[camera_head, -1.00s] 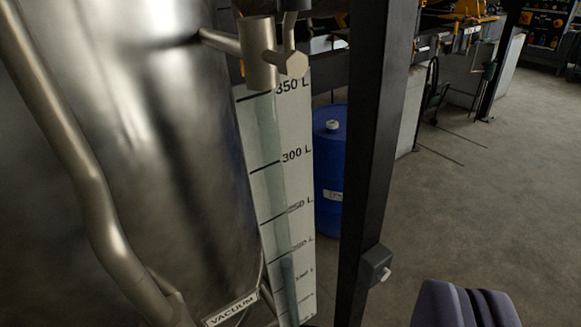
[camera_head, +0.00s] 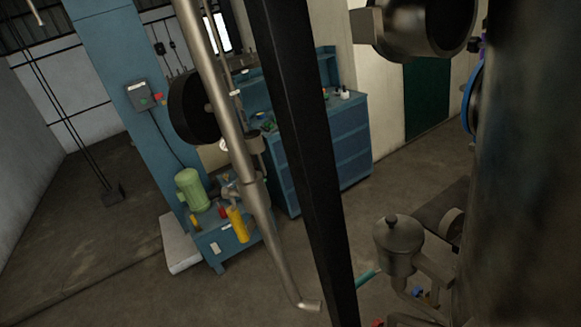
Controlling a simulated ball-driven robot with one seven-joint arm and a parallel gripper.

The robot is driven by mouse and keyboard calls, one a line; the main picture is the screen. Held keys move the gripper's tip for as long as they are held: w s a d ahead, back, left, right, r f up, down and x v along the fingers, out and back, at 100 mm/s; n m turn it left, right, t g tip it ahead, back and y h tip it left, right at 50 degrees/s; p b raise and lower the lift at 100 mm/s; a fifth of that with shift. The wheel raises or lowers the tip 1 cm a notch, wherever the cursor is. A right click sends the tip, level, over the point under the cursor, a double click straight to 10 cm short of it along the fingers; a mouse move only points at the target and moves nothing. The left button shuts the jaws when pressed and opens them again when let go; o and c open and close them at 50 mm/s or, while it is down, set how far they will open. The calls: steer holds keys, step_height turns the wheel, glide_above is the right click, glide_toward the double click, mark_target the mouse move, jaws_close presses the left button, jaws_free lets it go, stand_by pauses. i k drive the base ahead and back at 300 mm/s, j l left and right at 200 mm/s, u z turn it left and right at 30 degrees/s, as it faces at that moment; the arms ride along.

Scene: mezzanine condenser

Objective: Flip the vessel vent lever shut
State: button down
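The vessel (camera_head: 525,200) is a large dark metal body filling the right edge. A small metal pot with a knob on its lid (camera_head: 398,240) stands out from its lower left side on pipework. A thin teal bar (camera_head: 368,277) shows beside this pot, between it and a black post. Small blue parts (camera_head: 418,293) and a red part (camera_head: 378,322) show low by the pipework. I cannot tell whether any of these is the vent lever. A blue curved part (camera_head: 473,95) shows at the vessel's upper left edge. My gripper is not in this view.
A black post (camera_head: 300,150) and a slanting metal pipe (camera_head: 235,150) cross the middle. Behind them are a blue workbench (camera_head: 345,150), a green motor (camera_head: 192,188) on a blue stand, and a blue column (camera_head: 120,60). Open floor (camera_head: 80,250) lies at left.

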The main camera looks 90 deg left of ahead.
mark_target(235, 219)
steer(key=k+l+u, duration=0.1)
steer(key=u, duration=0.3)
steer(key=k+l+u, duration=0.1)
steer(key=u, duration=0.35)
steer(key=k+l+u, duration=0.1)
steer(key=u, duration=0.3)
steer(key=k+u, duration=0.1)
steer(key=u, duration=0.35)
steer(key=k+u, duration=0.15)
steer(key=u, duration=0.25)
steer(key=i+j+u, duration=0.1)
steer(key=j+u, duration=0.15)
steer(key=j, duration=0.3)
